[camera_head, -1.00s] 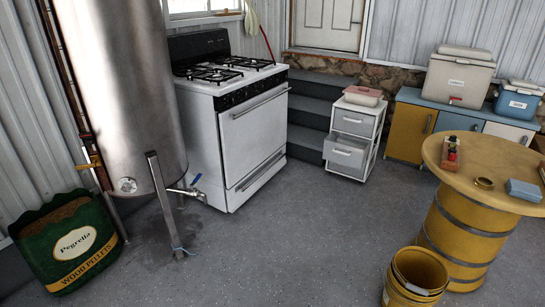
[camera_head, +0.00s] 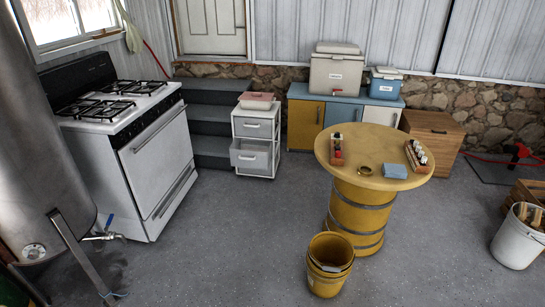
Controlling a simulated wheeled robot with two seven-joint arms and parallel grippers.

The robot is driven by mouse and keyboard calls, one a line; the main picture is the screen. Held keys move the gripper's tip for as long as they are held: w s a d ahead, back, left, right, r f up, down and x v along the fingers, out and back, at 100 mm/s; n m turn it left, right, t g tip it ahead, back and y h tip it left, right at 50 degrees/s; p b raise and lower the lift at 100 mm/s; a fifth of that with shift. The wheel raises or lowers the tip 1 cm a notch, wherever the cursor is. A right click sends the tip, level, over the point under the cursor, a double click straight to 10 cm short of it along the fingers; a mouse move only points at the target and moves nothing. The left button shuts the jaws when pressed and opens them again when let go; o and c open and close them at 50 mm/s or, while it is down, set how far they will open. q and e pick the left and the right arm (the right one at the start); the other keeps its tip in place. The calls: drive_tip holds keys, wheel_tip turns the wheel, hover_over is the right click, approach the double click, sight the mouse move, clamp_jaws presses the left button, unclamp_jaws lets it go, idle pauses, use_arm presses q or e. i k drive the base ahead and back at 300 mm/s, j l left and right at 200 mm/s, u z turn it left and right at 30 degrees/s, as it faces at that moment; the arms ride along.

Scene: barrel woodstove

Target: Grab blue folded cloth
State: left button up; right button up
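The blue folded cloth (camera_head: 394,171) lies flat near the front right of the round yellow table top (camera_head: 352,181), which rests on a yellow barrel with grey hoops. A small brass-coloured ring or dish (camera_head: 363,169) sits just left of the cloth. A rack of small bottles (camera_head: 417,156) stands to its right, and another small rack with a red item (camera_head: 337,149) stands at the table's left side. Neither of my grippers shows in the head view.
Yellow stacked buckets (camera_head: 329,265) stand on the floor in front of the barrel table. A white bucket (camera_head: 518,238) stands at the right. A white stove (camera_head: 128,146) and a metal tank (camera_head: 42,140) are at the left. Grey floor between tank and buckets is clear.

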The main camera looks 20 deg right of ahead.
sight(394, 170)
drive_tip(key=z, duration=1.25)
